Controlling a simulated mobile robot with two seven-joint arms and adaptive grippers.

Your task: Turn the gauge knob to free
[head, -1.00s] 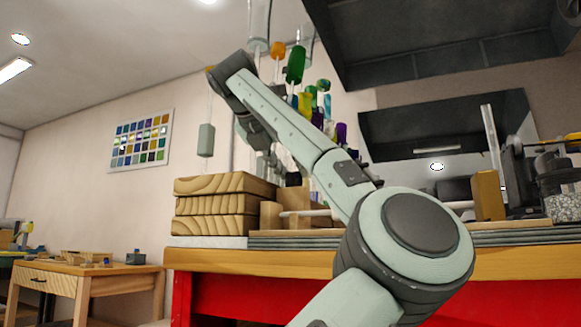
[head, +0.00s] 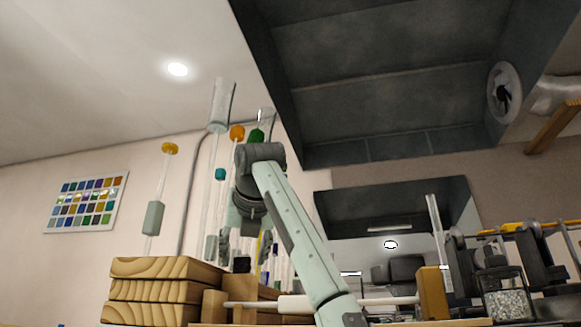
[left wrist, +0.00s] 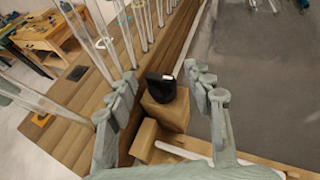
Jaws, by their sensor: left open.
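The gauge knob (left wrist: 160,90) is a small black piece with a white mark on its top. It sits on a wooden block (left wrist: 170,112) in the left wrist view. In the head view the dark knob (head: 241,265) shows low, just under my left gripper (head: 245,247). My left gripper (left wrist: 162,77) is open, its two grey fingers standing apart on the left and right of the knob in the wrist view. I see no contact with the knob; the exact height above it is hard to tell. My right gripper is not in view.
Several upright glass rods (left wrist: 141,22) stand close to the left of the gripper. Stacked wooden boards (head: 160,290) lie left of the block. A pale horizontal rod (head: 300,303) crosses in front. A dark hood (head: 390,80) hangs above. A glass jar (head: 505,300) stands at right.

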